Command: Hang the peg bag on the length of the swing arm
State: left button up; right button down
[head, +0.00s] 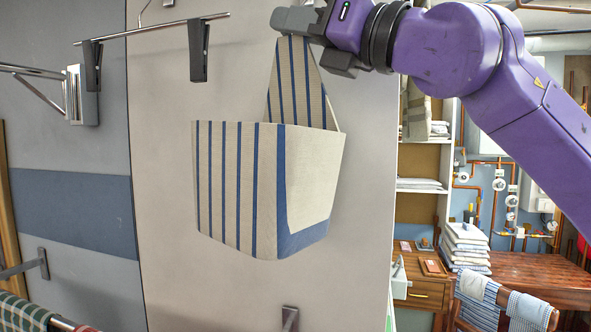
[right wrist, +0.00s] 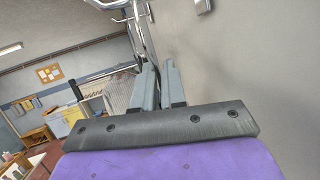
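The peg bag (head: 240,185) is cream cloth with blue stripes and a blue-edged pale end. It hangs clear of the floor in front of the pale wall panel, its striped loop (head: 298,85) rising to a peak. My right gripper (head: 300,32) is at that peak and appears shut on the loop; the exact grip is hidden. In the right wrist view its two grey fingers (right wrist: 160,86) stand close together. The swing arm (head: 35,71) appears to be the metal rod on a wall bracket at the upper left, apart from the bag. My left gripper is out of view.
Below are a dark wall bracket (head: 290,318) and a checked cloth (head: 22,312) at the lower left. Shelves and a wooden bench (head: 540,275) stand behind right.

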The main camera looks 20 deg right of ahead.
jog(key=shift+s+d, duration=0.15)
jog(key=shift+s, duration=0.05)
jog(key=shift+w, duration=0.15)
jog(key=shift+r+p, duration=0.4)
jog(key=shift+r, duration=0.05)
jog(key=shift+s+d+r+p, duration=0.2)
jog(key=shift+s+r+p, duration=0.2)
jog(key=shift+r+p, duration=0.2)
jog(key=shift+s+d+r+p, duration=0.35)
jog(key=shift+s+r, duration=0.1)
jog(key=shift+r, duration=0.1)
jog(key=shift+s+d, duration=0.1)
